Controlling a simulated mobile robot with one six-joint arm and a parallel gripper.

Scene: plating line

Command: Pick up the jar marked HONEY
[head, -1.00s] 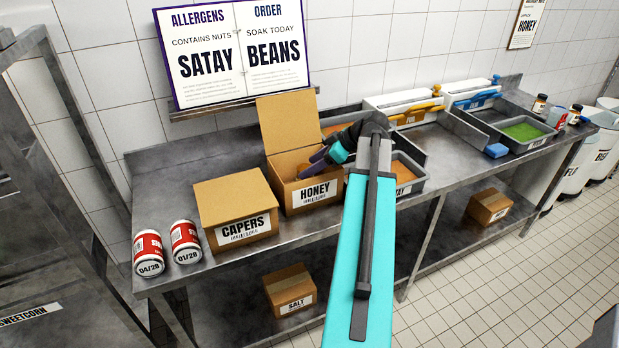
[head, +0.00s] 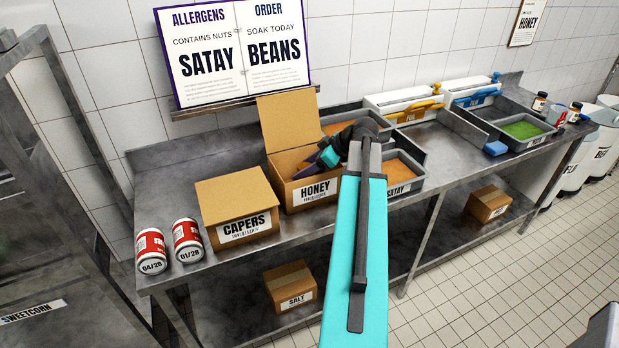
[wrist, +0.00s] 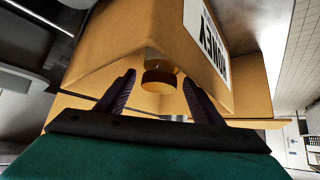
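The open cardboard box labelled HONEY (head: 315,190) stands on the steel counter with its lid flap up. Its printed side also shows in the wrist view (wrist: 206,38), turned over. In the wrist view a small amber-brown round thing, seemingly a jar (wrist: 158,76), shows inside the box; no marking on it is readable. My gripper (wrist: 159,80) is open, with its two dark fingers apart on either side of the jar in the picture. I cannot tell whether they touch it. In the head view my gripper (head: 322,159) is at the box opening, and the jar is mostly hidden.
A closed CAPERS box (head: 236,206) stands left of the HONEY box, and two red-and-white cans (head: 187,241) are further left. Grey trays, one labelled SATAY (head: 403,187), lie close on the right. A wall sign (head: 235,50) stands behind.

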